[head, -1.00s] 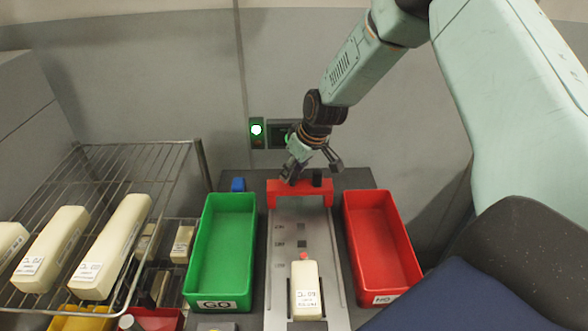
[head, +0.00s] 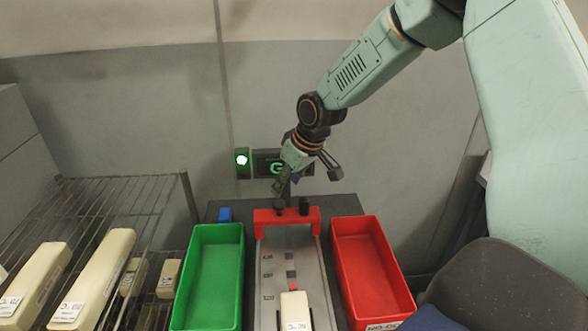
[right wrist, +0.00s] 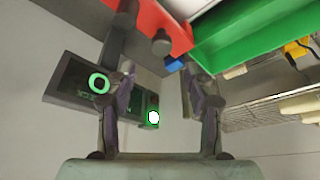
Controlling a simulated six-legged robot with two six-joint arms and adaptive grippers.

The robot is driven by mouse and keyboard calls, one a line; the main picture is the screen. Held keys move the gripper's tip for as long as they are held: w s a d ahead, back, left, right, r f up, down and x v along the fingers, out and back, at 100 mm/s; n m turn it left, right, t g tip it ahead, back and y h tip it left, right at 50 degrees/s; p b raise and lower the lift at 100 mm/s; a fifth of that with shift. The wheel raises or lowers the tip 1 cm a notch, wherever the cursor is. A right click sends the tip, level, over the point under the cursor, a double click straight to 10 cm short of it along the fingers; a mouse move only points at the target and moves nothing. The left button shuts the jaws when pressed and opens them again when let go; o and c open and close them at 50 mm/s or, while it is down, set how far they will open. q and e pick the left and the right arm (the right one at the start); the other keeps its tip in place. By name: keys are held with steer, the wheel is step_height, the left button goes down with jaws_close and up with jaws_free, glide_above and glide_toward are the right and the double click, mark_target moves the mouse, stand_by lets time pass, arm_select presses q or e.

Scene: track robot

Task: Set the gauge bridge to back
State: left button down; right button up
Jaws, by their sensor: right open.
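The red gauge bridge (head: 287,219) spans the far end of the grey slotted track (head: 263,275), with two dark knobs on top. My right gripper (head: 308,182) is open and empty. One of its fingers comes down at the bridge's left knob in the head view; whether it touches cannot be told. In the right wrist view the red bridge (right wrist: 165,22) and a knob are at the top, beyond the open fingers (right wrist: 160,75). A cream block (head: 295,311) with a red tip sits on the near part of the track. My left gripper is not in view.
A green bin (head: 239,275) stands left of the track and a red bin (head: 337,265) right of it. A wire rack (head: 187,195) with cream blocks is at the far left. A wall display (head: 268,163) and green lamp (head: 242,161) are behind.

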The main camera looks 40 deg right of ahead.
steer(key=v, duration=0.4)
steer(key=shift+s+r, duration=0.1)
steer(key=shift+r, duration=0.15)
steer(key=shift+r, duration=0.1)
steer(key=shift+d, duration=0.1)
